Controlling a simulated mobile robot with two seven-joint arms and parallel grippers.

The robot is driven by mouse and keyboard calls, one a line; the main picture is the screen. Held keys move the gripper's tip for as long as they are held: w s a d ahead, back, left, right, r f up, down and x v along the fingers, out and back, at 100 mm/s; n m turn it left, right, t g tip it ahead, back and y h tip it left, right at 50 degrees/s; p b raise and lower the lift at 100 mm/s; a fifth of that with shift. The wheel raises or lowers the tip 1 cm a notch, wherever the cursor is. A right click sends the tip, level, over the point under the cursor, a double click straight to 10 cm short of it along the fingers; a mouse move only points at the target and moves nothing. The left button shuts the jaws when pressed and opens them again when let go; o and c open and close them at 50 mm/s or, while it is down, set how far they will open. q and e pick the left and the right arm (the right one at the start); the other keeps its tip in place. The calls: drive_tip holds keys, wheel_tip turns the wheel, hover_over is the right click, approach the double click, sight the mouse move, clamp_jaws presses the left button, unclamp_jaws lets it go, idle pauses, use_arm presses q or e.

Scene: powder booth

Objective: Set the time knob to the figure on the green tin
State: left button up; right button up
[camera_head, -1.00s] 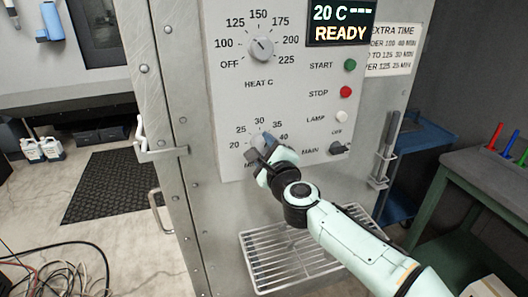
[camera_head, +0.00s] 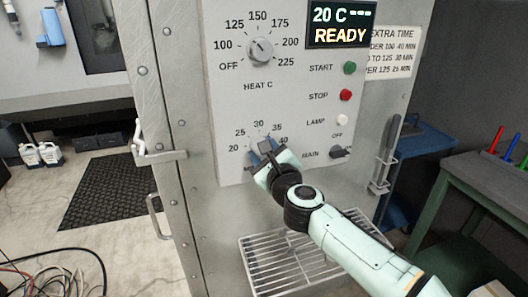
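The lower dial on the grey control panel (camera_head: 222,100) carries the figures 20, 25, 30, 35 and 40 (camera_head: 258,124). Its knob is mostly hidden behind my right gripper (camera_head: 266,150), so I cannot read where it points. The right gripper is at this dial, with its fingers at or around the knob. Whether they are closed on it I cannot tell. The green tin is not in view. My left gripper is not in view.
Above is the heat knob (camera_head: 260,50), with a display (camera_head: 341,24) reading 20 C and READY. A green start button (camera_head: 349,68), red stop button (camera_head: 345,95), lamp (camera_head: 342,120) and main switch (camera_head: 340,152) lie to the right. A wire rack (camera_head: 285,262) sticks out below.

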drive_tip(key=o, duration=1.1)
drive_tip(key=shift+c, duration=0.2)
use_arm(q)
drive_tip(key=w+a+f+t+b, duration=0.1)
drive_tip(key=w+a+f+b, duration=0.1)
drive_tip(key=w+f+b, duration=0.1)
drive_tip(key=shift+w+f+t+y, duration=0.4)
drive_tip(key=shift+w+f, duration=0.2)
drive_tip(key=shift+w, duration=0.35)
use_arm(e)
drive_tip(key=v, duration=1.3)
drive_tip(key=shift+s, duration=0.2)
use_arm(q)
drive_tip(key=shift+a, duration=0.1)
use_arm(e)
drive_tip(key=shift+d, duration=0.1)
